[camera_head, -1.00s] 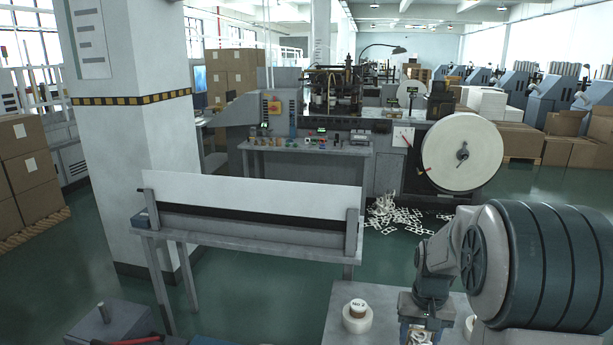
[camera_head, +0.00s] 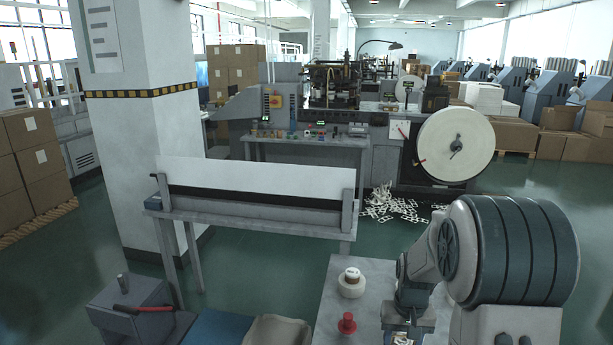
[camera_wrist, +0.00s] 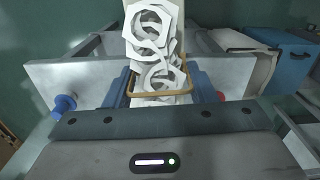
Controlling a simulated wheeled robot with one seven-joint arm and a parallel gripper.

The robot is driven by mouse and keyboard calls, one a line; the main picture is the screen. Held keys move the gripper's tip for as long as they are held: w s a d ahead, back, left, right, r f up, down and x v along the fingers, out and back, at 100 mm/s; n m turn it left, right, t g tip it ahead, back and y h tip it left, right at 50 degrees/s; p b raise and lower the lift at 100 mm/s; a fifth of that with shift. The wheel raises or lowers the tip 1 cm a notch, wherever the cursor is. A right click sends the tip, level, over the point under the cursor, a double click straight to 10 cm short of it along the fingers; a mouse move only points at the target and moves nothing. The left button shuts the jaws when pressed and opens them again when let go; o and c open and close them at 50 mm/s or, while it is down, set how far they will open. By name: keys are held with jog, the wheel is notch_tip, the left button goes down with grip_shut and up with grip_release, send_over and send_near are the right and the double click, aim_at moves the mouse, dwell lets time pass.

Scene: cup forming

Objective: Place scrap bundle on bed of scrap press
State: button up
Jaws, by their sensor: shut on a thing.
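The scrap bundle (camera_wrist: 155,45) is a stack of white paper offcuts with ring-shaped cutouts and a tan band around it. My gripper (camera_wrist: 158,88) is shut on it, with blue fingers on both sides. In the head view only a bit of the bundle (camera_head: 400,340) shows at the bottom edge, under my arm, above or beside the grey table. A grey device with a red lever (camera_head: 135,310), which looks like the scrap press, stands at the bottom left, well left of my gripper. Its bed cannot be made out clearly.
A grey table (camera_head: 345,265) holds a white roll (camera_head: 352,283) and a red knob-like piece (camera_head: 347,323). A blue box (camera_head: 215,330) and a beige sack (camera_head: 277,330) stand between table and press. A long grey bench (camera_head: 250,225) stands behind. Open green floor lies between.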

jog(key=a+f+n, duration=0.1)
jog(key=a+f, duration=0.6)
jog(key=f, duration=0.3)
jog(key=shift+w+f+n, duration=0.15)
jog(key=shift+w+n, duration=0.05)
jog(key=shift+n, duration=0.1)
